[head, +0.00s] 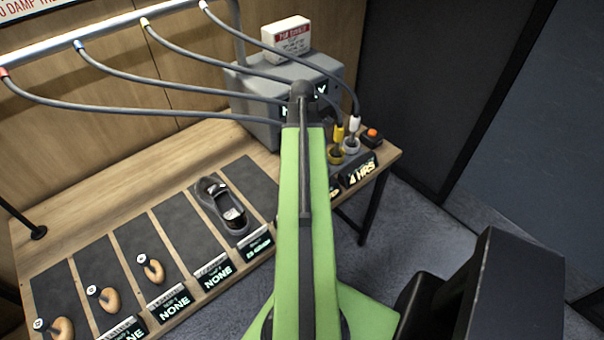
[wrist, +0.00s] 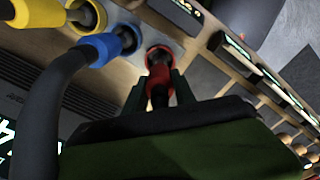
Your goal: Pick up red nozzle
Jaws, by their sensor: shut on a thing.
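In the wrist view, the red nozzle (wrist: 158,92) stands between the two dark fingers of my gripper (wrist: 158,84), which is shut on it. Its far end points into a red-ringed holder (wrist: 166,49) on the wooden bench. I cannot tell how deep it sits in there. In the head view my green arm covers the red nozzle and my gripper.
The blue nozzle (wrist: 124,38) and yellow nozzle (wrist: 92,17) stand close to the left in the wrist view. The white nozzle (head: 355,124) stands in the head view. Hoses hang from an overhead pipe (head: 110,35). A dark sneaker (head: 215,196) lies on a mat.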

